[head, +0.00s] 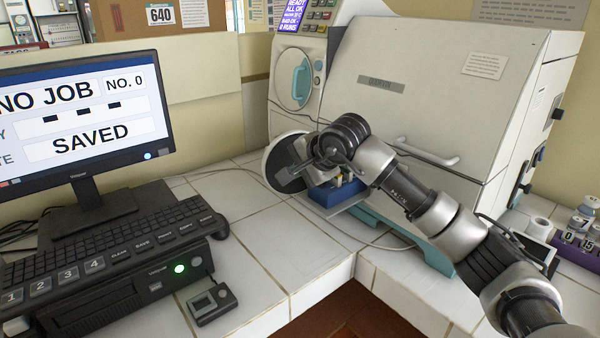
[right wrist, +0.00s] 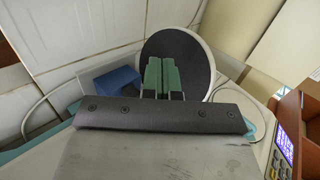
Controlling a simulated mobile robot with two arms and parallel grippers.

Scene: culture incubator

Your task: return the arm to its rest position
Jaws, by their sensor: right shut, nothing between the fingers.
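My right arm (head: 430,210) reaches in from the right in the head view, across the front of the white incubator (head: 400,75). My right gripper (head: 300,168) is at the incubator's lower left, in front of a round dark disc with a white rim (head: 270,160). In the right wrist view its green-padded fingers (right wrist: 161,78) are together and empty, with the dark disc (right wrist: 190,55) behind them. A blue block (head: 333,193) is below the gripper; it also shows left of the fingers in the right wrist view (right wrist: 115,82). My left gripper is not in view.
The monitor (head: 80,130) reads "NO JOB" and "SAVED", with a keyboard (head: 120,230) below it. A small grey device (head: 212,301) is on the white tiled counter (head: 265,260). Vials in a purple rack (head: 572,240) stand at the far right. A cable runs along the counter.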

